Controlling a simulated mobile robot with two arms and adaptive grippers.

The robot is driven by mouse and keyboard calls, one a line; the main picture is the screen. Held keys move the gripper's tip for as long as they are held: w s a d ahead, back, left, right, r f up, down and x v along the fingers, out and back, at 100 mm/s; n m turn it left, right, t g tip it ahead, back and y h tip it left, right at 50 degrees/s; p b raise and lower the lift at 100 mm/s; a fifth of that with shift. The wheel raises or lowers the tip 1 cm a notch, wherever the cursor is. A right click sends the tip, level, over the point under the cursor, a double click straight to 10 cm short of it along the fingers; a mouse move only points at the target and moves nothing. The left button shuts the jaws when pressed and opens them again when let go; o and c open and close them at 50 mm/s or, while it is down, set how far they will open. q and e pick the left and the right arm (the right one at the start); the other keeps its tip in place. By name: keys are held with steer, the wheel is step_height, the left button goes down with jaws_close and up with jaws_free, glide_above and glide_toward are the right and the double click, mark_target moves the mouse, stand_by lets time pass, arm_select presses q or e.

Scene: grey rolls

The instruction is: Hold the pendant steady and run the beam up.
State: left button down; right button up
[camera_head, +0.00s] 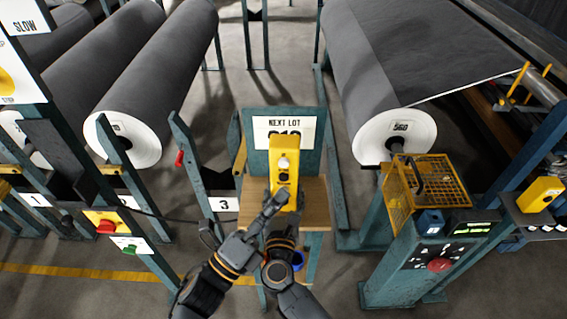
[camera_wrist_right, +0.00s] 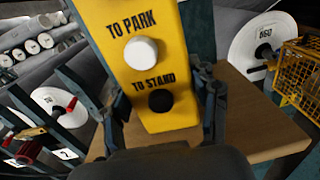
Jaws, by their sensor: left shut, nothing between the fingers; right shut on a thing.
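The yellow pendant (camera_head: 284,150) stands roughly upright at the middle of the head view. In the right wrist view the pendant (camera_wrist_right: 165,75) has a white button marked TO PARK above a black button marked TO STAND. My right gripper (camera_wrist_right: 163,110) is shut on its lower part, one finger on each side. My left gripper (camera_head: 277,200) is shut and empty, and in the head view it overlaps the pendant's lower end. No left fingertip shows on either button in the right wrist view. I cannot tell which part is the beam.
A wooden shelf (camera_head: 315,213) with a NEXT LOT sign (camera_head: 301,130) is behind the pendant. A grey roll marked 560 (camera_head: 408,137) lies at right, near a yellow wire basket (camera_head: 430,175) and control box (camera_head: 439,265). More grey rolls (camera_head: 160,60) lie at left behind posts.

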stand_by(0.4)
steer(key=o, duration=1.8)
